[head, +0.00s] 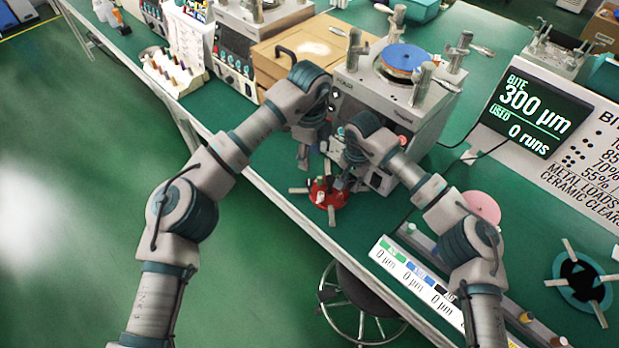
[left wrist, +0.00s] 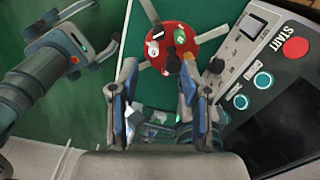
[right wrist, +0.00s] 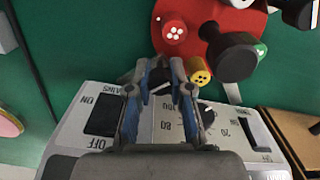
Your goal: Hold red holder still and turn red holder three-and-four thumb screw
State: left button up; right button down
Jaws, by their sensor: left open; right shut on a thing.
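The red holder (head: 328,193) is a round red disc with pale arms sticking out, lying on the green bench in front of a grey machine. In the left wrist view the holder (left wrist: 185,56) carries black, white and green knobs. In the right wrist view the holder (right wrist: 195,12) shows a white-topped, dotted screw (right wrist: 174,31), a yellow dotted screw (right wrist: 198,72) and a large black knob (right wrist: 235,58). My left gripper (left wrist: 158,78) is open, empty and short of the holder.
The grey machine (head: 375,115) stands close behind the holder; its panel, with a red START button (left wrist: 295,47), is beside my left gripper. A wooden box (head: 300,50) is at the back left. A display (head: 530,110) and a pink disc (head: 482,206) are to the right.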

aim_at(310, 182)
pick_arm(q)
notch_tip(310, 182, down, 11)
jog(key=shift+r, duration=0.15)
grip_shut()
